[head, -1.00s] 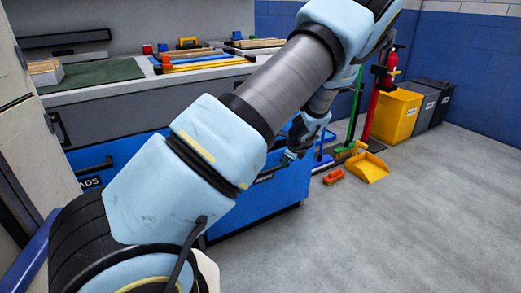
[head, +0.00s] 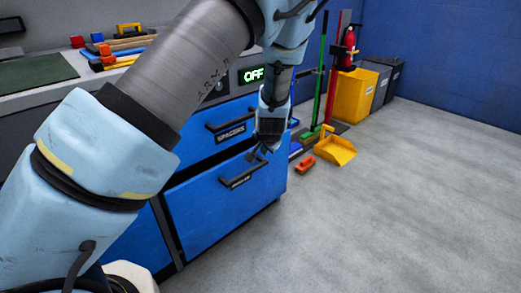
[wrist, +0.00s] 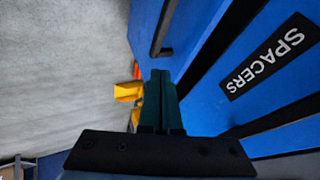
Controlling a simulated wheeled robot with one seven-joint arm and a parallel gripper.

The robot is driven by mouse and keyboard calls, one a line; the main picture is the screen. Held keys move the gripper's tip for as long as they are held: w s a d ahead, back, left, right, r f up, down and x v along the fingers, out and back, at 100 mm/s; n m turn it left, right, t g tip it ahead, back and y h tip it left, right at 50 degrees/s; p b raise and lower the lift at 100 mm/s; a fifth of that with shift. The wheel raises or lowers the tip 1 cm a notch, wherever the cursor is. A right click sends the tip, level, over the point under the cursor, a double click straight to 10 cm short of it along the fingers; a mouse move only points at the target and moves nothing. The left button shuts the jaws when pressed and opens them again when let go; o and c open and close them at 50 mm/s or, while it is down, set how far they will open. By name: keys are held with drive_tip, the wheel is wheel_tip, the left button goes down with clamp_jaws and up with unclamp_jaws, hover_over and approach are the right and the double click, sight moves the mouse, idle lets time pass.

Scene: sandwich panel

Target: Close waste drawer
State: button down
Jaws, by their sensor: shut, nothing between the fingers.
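The lower blue drawer (head: 225,210) is in the right part of the cabinet in the head view. It has a dark bar handle and a small label too blurred to read, so I cannot confirm it is the waste drawer. Its front seems to stand out a little from the drawer above. My gripper (head: 258,155) is shut and empty, pointing down near that drawer's upper edge and handle. In the wrist view its fingers (wrist: 159,88) are together beside the blue front, where a handle (wrist: 163,35) shows. I cannot tell whether they touch it.
The SPACERS drawer (head: 215,125) is above. A red brush head (head: 305,165), yellow dustpan (head: 335,151) and green-handled broom (head: 318,80) are to the right. A yellow bin (head: 355,97) stands behind. Grey floor (head: 400,220) at the front right is clear.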

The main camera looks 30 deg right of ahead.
drive_tip(key=w+f, duration=0.1)
drive_tip(key=w, duration=0.1)
drive_tip(key=w+f+b, duration=0.1)
drive_tip(key=w+f, duration=0.3)
drive_tip(key=shift+w+d+f, duration=0.15)
drive_tip(key=shift+w+d, duration=0.05)
drive_tip(key=shift+d, duration=0.15)
drive_tip(key=shift+w+a+b, duration=0.15)
drive_tip(key=shift+w+b, duration=0.15)
drive_tip(key=shift+w, duration=0.15)
drive_tip(key=w, duration=0.2)
drive_tip(key=w+a, duration=0.1)
drive_tip(key=w, duration=0.2)
drive_tip(key=shift+a, duration=0.2)
drive_tip(key=shift+r, duration=0.2)
